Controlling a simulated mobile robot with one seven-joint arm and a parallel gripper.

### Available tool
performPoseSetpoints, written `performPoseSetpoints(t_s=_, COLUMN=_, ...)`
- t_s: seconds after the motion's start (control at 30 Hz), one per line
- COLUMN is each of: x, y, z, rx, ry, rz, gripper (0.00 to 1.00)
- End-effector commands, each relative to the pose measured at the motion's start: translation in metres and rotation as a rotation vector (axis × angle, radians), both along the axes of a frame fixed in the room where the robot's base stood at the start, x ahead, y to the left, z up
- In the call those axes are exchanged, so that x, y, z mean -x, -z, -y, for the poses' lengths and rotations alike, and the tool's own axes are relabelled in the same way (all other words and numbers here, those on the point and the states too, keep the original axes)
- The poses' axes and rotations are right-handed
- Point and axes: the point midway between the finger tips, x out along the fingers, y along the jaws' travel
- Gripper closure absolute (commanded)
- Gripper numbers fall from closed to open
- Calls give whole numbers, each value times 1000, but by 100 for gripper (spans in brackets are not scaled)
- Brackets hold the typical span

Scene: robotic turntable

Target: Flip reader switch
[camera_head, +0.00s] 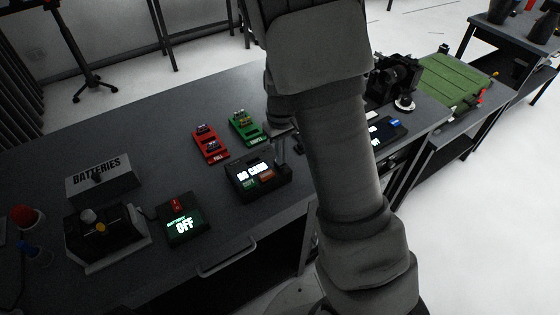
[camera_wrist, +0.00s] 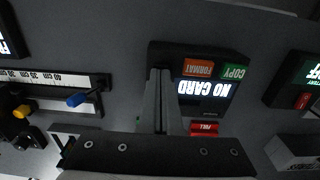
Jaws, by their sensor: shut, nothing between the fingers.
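The reader (camera_head: 262,186) is a black box on the dark table, with a lit "NO CARD" screen and a green and an orange button. It also shows upside down in the wrist view (camera_wrist: 225,108), with the screen and buttons labelled "FORMAT" and "COPY". My gripper (camera_wrist: 159,73) is shut and empty, its fingertips over the reader's left part in that view. Whether they touch it I cannot tell. In the head view my gripper (camera_head: 281,158) is at the reader's back right, partly hidden by my arm. The reader's switch is not discernible; the fingers may cover it.
A red card module (camera_head: 210,146) and a green one (camera_head: 246,128) lie behind the reader. A battery box reading "OFF" (camera_head: 184,227), with a red switch, stands to its left, near a "BATTERIES" box (camera_head: 100,180). A ruled slider with a blue handle (camera_wrist: 78,99) lies left in the wrist view.

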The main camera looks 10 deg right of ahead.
Motion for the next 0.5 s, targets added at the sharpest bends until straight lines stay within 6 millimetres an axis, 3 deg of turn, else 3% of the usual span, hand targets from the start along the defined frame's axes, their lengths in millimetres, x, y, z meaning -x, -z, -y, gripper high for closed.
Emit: performPoseSetpoints(t_s=0.5, x=0, y=5, z=0, rx=0, ry=0, rz=0, gripper=100)
